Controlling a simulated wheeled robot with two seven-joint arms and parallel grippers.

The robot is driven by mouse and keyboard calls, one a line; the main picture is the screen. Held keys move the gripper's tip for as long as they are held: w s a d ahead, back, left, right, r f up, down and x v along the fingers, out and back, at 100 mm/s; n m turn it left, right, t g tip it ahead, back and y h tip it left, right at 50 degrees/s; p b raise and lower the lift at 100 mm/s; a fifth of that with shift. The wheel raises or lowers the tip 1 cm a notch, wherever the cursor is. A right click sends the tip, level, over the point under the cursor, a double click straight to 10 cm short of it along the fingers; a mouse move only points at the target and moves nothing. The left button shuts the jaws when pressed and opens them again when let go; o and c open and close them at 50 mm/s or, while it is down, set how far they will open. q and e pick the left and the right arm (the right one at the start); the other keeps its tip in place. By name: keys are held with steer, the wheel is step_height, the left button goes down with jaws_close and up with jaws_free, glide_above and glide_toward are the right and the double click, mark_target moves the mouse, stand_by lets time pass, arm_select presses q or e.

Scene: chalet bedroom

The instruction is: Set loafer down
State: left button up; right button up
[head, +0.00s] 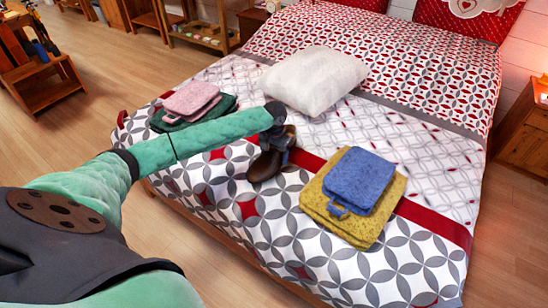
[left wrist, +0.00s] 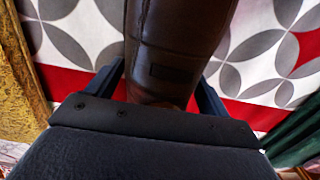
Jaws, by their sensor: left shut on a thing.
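The brown leather loafer (head: 264,167) is at the middle of the bed (head: 300,240), over the patterned cover. My left gripper (head: 277,135) is shut on the loafer, with its arm reaching in from the left. In the left wrist view, the loafer (left wrist: 172,50) lies between the two dark fingers, and the red stripe and grey-white pattern show beyond it. I cannot tell whether the loafer's sole touches the cover. My right gripper is in neither view.
Folded blue (head: 359,180) and yellow (head: 338,222) cloths lie stacked right of the loafer. Folded pink (head: 191,98) and green (head: 163,125) cloths lie to its left. A white pillow (head: 314,80) lies behind. The cover near the bed's front edge is clear.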

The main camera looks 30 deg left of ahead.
arm_select(q)
steer(key=shift+f, duration=1.05)
steer(key=o, duration=1.2)
steer(key=shift+f, duration=0.1)
